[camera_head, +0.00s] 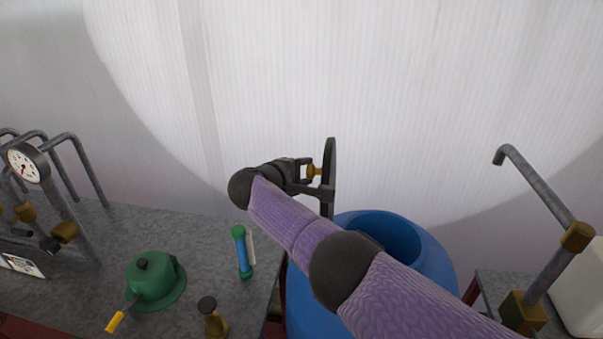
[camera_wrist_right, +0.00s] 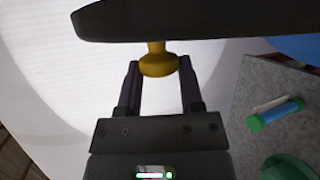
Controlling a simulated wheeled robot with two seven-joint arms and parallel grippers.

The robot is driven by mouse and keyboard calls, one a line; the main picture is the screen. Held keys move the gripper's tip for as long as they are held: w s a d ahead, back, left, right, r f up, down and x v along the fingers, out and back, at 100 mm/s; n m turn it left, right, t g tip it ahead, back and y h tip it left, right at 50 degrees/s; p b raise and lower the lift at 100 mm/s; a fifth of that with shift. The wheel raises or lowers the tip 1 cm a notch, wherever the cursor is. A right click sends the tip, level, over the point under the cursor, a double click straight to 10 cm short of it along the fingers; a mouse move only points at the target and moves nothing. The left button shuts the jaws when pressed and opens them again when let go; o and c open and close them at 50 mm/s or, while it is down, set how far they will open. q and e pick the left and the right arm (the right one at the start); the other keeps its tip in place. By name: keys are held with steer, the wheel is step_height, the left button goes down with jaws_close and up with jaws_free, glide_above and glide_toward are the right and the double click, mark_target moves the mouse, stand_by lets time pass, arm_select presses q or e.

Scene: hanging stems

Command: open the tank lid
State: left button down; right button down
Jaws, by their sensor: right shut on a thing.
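The blue tank (camera_head: 440,262) stands below centre in the head view, and its round mouth shows open. The dark lid (camera_head: 330,160) stands nearly upright, seen edge-on, at the left back of the mouth. In the right wrist view the lid (camera_wrist_right: 190,22) crosses the top of the picture. My right gripper (camera_head: 315,180) is shut on the lid's yellow knob (camera_head: 313,171). In the right wrist view the knob (camera_wrist_right: 158,62) sits between the two fingers. My right forearm hides part of the tank and its rim. My left gripper is not in view.
A grey counter at left (camera_head: 215,270) holds a green lidded pot (camera_head: 153,277), a green-and-blue cylinder (camera_head: 241,250), a brass fitting (camera_head: 212,318) and pipes with a gauge (camera_head: 28,163). A bent pipe (camera_head: 540,185) rises at right. A pale ribbed wall (camera_head: 270,80) stands behind.

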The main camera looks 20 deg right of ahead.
steer(key=shift+w+a, duration=0.1)
steer(key=shift+a, duration=0.05)
stand_by(0.3)
steer(key=shift+c, duration=1.2)
jaws_free()
steer(key=p+v, duration=0.2)
steer(key=v, duration=0.8)
steer(key=shift+c, duration=0.2)
